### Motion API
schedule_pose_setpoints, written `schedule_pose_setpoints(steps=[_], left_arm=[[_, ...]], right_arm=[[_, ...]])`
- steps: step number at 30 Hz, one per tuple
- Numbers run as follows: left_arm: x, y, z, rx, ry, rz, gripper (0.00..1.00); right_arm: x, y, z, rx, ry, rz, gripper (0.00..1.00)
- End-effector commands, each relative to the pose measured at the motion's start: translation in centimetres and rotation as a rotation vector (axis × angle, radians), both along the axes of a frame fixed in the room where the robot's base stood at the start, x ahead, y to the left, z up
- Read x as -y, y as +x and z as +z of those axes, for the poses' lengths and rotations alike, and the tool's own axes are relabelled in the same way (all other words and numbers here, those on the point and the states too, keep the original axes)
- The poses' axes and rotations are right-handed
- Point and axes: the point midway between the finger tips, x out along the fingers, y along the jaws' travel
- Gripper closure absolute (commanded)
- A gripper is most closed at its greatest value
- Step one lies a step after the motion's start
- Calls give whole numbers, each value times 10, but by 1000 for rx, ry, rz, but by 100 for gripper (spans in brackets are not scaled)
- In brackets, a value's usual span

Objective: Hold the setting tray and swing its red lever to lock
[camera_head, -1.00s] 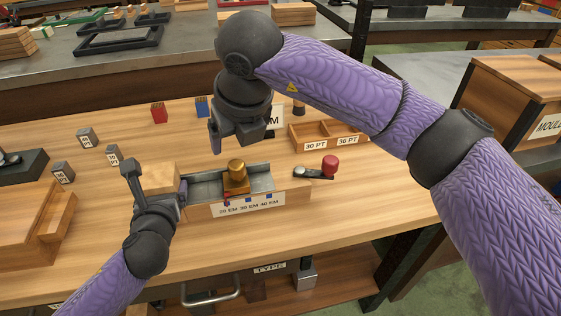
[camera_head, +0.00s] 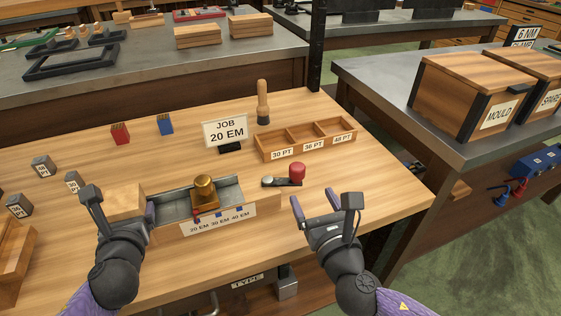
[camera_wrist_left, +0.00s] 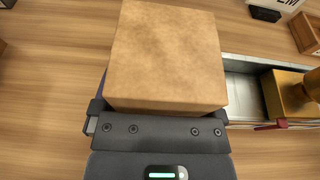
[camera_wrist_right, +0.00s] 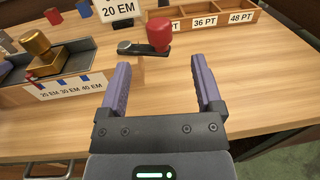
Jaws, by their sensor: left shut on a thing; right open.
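The setting tray (camera_head: 170,206) stands on the wooden table, with a brass block (camera_head: 204,189) in its metal channel and a label reading 20 EM, 30 EM, 40 EM on its front. My left gripper (camera_head: 120,212) is shut on the wooden block at the tray's left end (camera_head: 126,199); this block fills the left wrist view (camera_wrist_left: 168,55). The red lever (camera_head: 297,173), a dark arm with a red knob, lies just beyond the tray's right end. It also shows in the right wrist view (camera_wrist_right: 159,34). My right gripper (camera_head: 322,212) is open and empty, in front of and right of the lever.
A sign (camera_head: 226,133) reads JOB 20 EM. Behind the lever are a wooden compartment box (camera_head: 262,148) and a wooden-handled tool (camera_head: 263,102). Red (camera_head: 120,134) and blue (camera_head: 165,124) blocks stand at the back left. The table right of the lever is clear.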

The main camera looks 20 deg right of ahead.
Motion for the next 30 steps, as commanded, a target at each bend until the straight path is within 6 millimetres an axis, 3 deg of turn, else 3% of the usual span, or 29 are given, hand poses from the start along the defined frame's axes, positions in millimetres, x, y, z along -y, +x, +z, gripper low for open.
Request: schedule_pose_setpoints(steps=[6, 12, 23, 30], left_arm=[[0, 0, 0, 1, 0, -1, 70], [0, 0, 0, 1, 0, 0, 70], [0, 0, 0, 1, 0, 0, 70], [0, 0, 0, 1, 0, 0, 70]], right_arm=[[4, 58, 2, 5, 2, 0, 16], [7, 97, 1, 4, 4, 1, 16], [8, 108, 1, 2, 3, 4, 16], [8, 108, 1, 3, 3, 4, 65]])
